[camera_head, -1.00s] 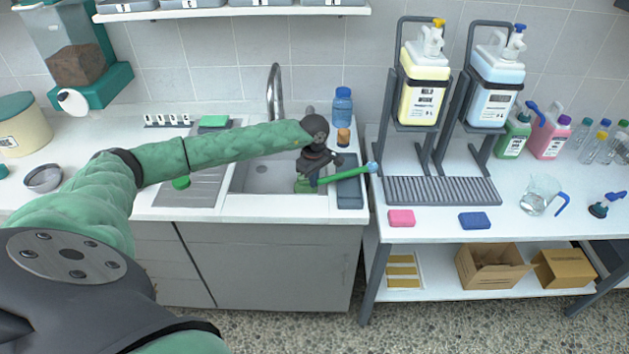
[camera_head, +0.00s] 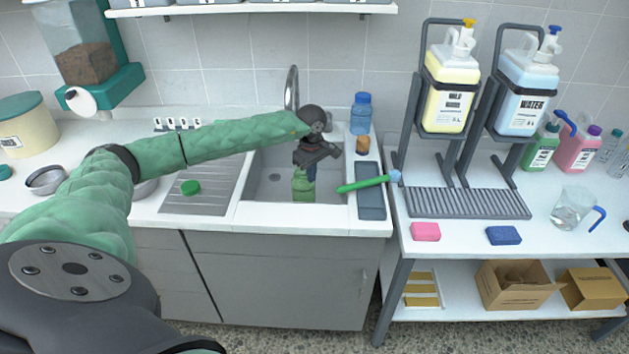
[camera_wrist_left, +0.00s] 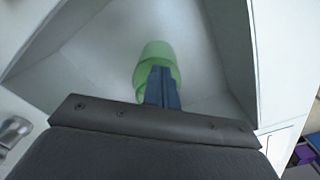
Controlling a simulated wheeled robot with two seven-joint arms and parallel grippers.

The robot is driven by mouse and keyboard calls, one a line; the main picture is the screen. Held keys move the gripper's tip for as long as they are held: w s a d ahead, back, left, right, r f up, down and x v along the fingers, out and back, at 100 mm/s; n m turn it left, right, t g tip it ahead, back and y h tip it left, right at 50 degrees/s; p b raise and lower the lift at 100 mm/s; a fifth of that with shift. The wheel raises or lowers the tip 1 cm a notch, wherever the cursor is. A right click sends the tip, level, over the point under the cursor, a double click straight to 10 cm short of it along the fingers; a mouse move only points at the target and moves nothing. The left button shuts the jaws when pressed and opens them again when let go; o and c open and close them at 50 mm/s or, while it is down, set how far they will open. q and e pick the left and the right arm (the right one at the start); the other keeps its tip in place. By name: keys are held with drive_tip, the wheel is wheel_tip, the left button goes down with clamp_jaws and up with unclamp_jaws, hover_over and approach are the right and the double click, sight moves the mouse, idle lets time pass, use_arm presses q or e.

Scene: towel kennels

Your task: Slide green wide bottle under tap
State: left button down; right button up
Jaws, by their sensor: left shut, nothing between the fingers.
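The green wide bottle (camera_head: 303,188) stands inside the sink (camera_head: 234,205), toward its right front. It also shows in the left wrist view (camera_wrist_left: 157,55), just beyond the fingertips. My left gripper (camera_head: 311,172) reaches down into the sink with its fingers shut and empty, at or very near the bottle; I cannot tell whether they touch. In the left wrist view the closed fingers (camera_wrist_left: 162,88) overlap the bottle's near side. The tap (camera_head: 291,88) rises at the back of the sink, partly hidden behind my left arm. My right gripper is not in view.
A green-handled brush (camera_head: 362,184) lies across the dark tray (camera_head: 371,204) right of the sink. A blue bottle (camera_head: 361,113) and an orange-brown cap-like item (camera_head: 362,145) stand behind it. A green lid (camera_head: 190,188) lies on the drainboard (camera_head: 180,205). The sink's left side looks clear.

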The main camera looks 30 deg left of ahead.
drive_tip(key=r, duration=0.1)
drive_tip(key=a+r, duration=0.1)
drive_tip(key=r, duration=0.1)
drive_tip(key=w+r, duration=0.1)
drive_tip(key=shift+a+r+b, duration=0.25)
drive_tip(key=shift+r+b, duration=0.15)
